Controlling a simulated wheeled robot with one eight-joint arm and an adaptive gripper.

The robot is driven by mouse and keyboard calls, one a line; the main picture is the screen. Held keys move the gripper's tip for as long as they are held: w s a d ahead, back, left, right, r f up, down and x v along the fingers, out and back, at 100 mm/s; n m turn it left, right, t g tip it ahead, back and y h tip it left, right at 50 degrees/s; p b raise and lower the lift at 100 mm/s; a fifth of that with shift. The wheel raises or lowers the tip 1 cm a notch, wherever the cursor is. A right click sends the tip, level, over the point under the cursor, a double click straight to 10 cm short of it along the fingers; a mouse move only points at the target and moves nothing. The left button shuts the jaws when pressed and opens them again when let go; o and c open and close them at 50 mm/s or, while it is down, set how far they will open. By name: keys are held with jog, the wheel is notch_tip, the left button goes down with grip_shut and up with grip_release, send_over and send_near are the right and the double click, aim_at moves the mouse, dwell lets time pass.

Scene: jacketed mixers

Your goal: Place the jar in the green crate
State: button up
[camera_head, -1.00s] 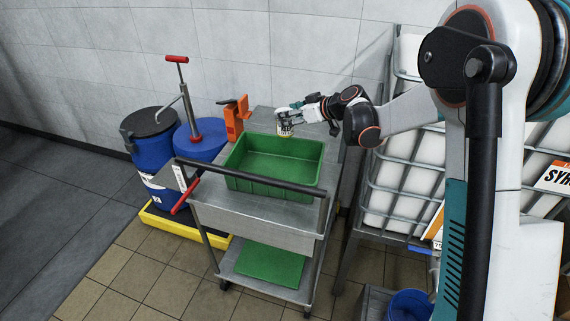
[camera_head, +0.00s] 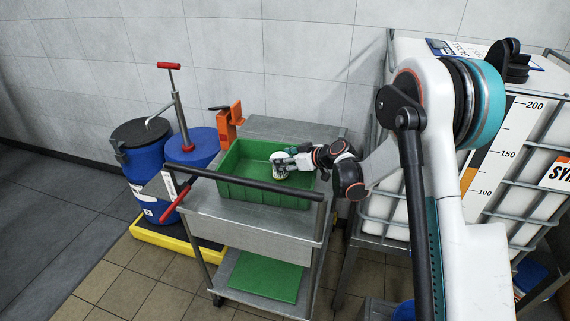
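The green crate (camera_head: 240,188) sits on the top shelf of a steel cart. The jar (camera_head: 279,173), small and pale with a yellowish lower part, is inside the crate's outline, towards its right half. My gripper (camera_head: 281,163) reaches in from the right and is shut on the jar, covering much of it. The jar looks low in the crate, but I cannot tell whether it touches the floor of the crate.
The cart's black handle bar (camera_head: 245,182) runs along the front. An orange clamp-like tool (camera_head: 229,125) stands at the crate's back left. Blue drums (camera_head: 190,148) stand left of the cart, and a caged white tank (camera_head: 395,205) stands right. The cart top behind the crate is clear.

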jog(key=shift+f, duration=0.3)
jog(key=o, duration=0.8)
jog(key=shift+f, duration=0.1)
jog(key=shift+c, duration=0.2)
jog(key=o, duration=0.4)
jog(key=shift+r, duration=0.2)
